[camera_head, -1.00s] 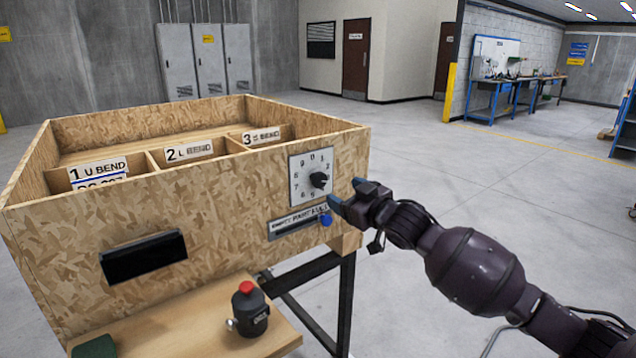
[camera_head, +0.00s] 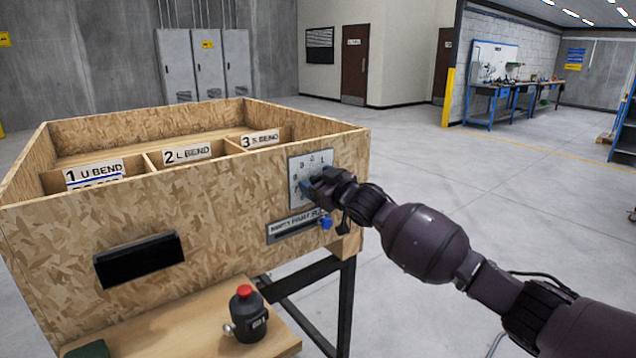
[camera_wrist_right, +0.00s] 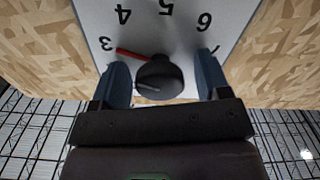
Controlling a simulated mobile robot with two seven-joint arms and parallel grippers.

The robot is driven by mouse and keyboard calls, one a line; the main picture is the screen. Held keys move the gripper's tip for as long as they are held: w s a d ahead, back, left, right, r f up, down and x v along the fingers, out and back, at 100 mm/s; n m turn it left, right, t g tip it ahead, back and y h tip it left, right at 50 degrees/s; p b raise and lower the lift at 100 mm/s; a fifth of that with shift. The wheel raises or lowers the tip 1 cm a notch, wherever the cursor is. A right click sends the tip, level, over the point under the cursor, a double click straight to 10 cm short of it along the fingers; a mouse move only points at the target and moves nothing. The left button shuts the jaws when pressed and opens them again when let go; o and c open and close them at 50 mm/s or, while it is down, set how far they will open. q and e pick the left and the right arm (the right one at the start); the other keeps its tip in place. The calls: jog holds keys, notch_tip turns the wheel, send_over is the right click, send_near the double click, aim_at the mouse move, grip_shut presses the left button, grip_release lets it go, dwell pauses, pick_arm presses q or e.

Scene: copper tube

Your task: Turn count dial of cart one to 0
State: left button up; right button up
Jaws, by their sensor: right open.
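The count dial is a white plate (camera_head: 325,160) on the wooden cart's front panel, at its right end. In the right wrist view the plate (camera_wrist_right: 180,35) appears upside down, and its round black knob (camera_wrist_right: 160,77) has a red pointer aimed close to the 3. My right gripper (camera_head: 314,187) is at the dial and hides the knob in the head view. In the wrist view my right gripper (camera_wrist_right: 163,82) is open, with one blue finger on each side of the knob and gaps visible. My left gripper is not in view.
A black display (camera_head: 140,260) is on the panel. A black device with a red button (camera_head: 246,312) stands on the shelf (camera_head: 190,325). The floor right of the cart is clear.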

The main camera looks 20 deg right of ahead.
jog(key=c, duration=0.9)
